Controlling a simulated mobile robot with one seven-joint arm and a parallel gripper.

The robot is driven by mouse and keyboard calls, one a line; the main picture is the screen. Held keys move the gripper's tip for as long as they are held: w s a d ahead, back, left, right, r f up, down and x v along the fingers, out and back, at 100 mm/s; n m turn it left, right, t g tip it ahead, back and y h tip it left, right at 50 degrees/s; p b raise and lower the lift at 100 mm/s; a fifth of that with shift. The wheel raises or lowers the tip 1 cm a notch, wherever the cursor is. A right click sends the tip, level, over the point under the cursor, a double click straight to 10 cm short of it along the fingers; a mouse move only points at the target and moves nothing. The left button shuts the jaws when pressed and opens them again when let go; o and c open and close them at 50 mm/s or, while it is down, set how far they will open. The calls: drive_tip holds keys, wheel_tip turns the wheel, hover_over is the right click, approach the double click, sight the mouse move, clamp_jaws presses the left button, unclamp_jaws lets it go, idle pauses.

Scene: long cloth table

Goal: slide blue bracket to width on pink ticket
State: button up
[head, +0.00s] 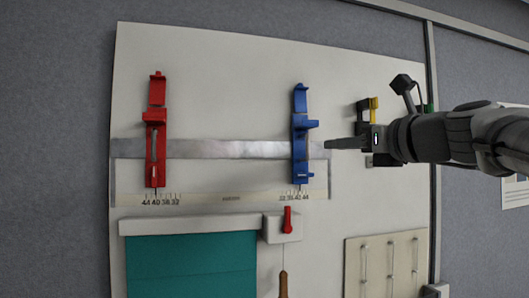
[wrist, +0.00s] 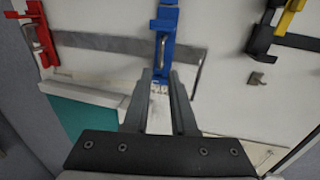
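The blue bracket (head: 300,140) sits upright on the right part of a grey metal rail (head: 225,149) on the board. Its lower pointer is over a small numbered scale (head: 294,196), whose figures are too small to read surely. My gripper (head: 328,143) is just right of the bracket in the head view, with a gap in the picture. In the wrist view, my gripper (wrist: 160,74) has its fingers apart, with the blue bracket (wrist: 164,38) beyond the fingertips and its lower end between them in the picture. Contact cannot be told. I cannot make out a pink ticket.
A red bracket (head: 155,135) sits on the rail's left part. Below are a teal blind (head: 190,265), a red switch (head: 287,220) with a hanging cord, and a panel with rods (head: 386,265). A yellow-and-black fitting (head: 366,112) is behind my gripper. The rail between the brackets is clear.

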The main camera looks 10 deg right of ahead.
drive_tip(key=v, duration=0.6)
drive_tip(key=shift+s+b, duration=0.15)
drive_tip(key=shift+b, duration=0.15)
drive_tip(key=s+a+f+n+g+h+b, duration=0.1)
drive_tip(key=s+a+f+n+g, duration=0.15)
drive_tip(key=f+n, duration=0.5)
drive_tip(key=s+a+f+n+g, duration=0.2)
drive_tip(key=a+f+n, duration=0.15)
drive_tip(key=f, duration=0.65)
drive_tip(key=s+a+f+n+g+h+b, duration=0.1)
drive_tip(key=s+a+f+n+g, duration=0.15)
drive_tip(key=f+n, duration=0.45)
drive_tip(key=s+f+n+g+h, duration=0.2)
drive_tip(key=s+f+n, duration=0.2)
drive_tip(key=f, duration=0.6)
drive_tip(key=s+f+n+g+h, duration=0.2)
drive_tip(key=s+f+n, duration=0.3)
drive_tip(key=f+n, duration=0.4)
drive_tip(key=shift+s+f+n+h, duration=0.3)
drive_tip(key=shift+f+h, duration=0.1)
drive_tip(key=shift+f, duration=0.05)
